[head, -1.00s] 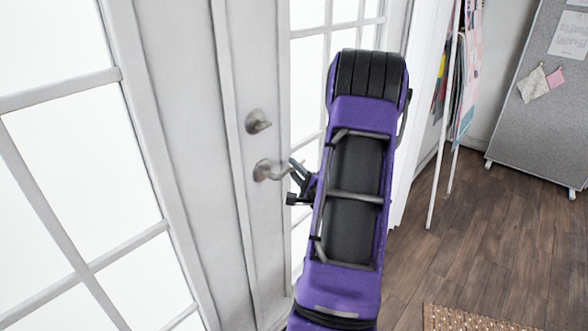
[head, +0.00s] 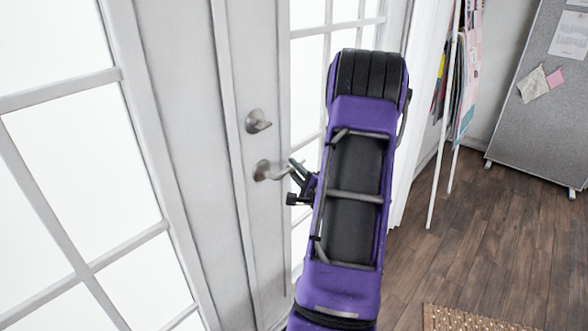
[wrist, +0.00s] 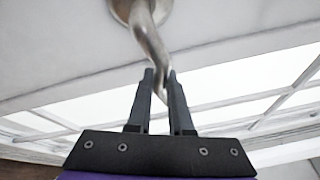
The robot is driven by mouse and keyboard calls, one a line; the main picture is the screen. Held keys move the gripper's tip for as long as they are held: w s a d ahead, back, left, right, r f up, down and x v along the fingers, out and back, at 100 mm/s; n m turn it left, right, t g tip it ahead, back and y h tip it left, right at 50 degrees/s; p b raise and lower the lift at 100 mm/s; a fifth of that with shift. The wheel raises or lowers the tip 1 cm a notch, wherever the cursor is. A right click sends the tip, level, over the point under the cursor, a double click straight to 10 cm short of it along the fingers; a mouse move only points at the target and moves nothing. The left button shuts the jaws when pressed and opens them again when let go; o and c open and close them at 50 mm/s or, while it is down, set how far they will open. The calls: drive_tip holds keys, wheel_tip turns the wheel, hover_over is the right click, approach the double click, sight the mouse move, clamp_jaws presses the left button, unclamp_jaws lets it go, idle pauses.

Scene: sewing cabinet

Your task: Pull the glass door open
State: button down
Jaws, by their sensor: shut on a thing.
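The white glass door (head: 262,225) stands in the middle of the head view, with glass panes to the right of its stile. It looks closed against the white door frame beside it. A metal lever handle (head: 268,171) sticks out from it, below a round lock (head: 257,121). My gripper (head: 294,172) is at the free end of the lever. In the wrist view the curved lever (wrist: 150,45) runs down between the two dark fingers of my gripper (wrist: 159,80), which are shut on it. My purple arm hides part of the door's glass.
Another white-framed glazed panel (head: 100,80) fills the left. To the right are a rack with hanging papers (head: 458,90), a grey board on wheels (head: 540,110) and a woven rug (head: 470,318). Wooden floor (head: 480,245) between them is clear.

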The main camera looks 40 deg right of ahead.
drive_tip(key=shift+p, duration=0.3)
drive_tip(key=shift+f+m+g+p, duration=0.4)
drive_tip(key=shift+m+p, duration=0.5)
drive_tip(key=shift+p, duration=0.1)
drive_tip(key=shift+s+a+f+m+g+y+p, duration=0.1)
drive_tip(key=shift+a+f+m+g+y+p, duration=0.2)
drive_tip(key=shift+f+m+p, duration=0.45)
drive_tip(key=shift+w+a+f+m+g+y+p, duration=0.1)
drive_tip(key=shift+a+f+m+g+y+p, duration=0.25)
drive_tip(key=shift+m+p, duration=0.7)
drive_tip(key=shift+s+a+f+m+g+y+p, duration=0.2)
drive_tip(key=shift+f+m+p, duration=0.35)
drive_tip(key=shift+p, duration=0.65)
drive_tip(key=shift+w+f, duration=0.1)
drive_tip(key=shift+w, duration=0.1)
drive_tip(key=w+m+h+b, duration=0.1)
drive_tip(key=w+b, duration=0.7)
drive_tip(key=w, duration=2)
drive_tip(key=shift+w+a+h+b, duration=0.25)
drive_tip(key=shift+a+h+b, duration=0.1)
drive_tip(key=shift+a+b, duration=0.05)
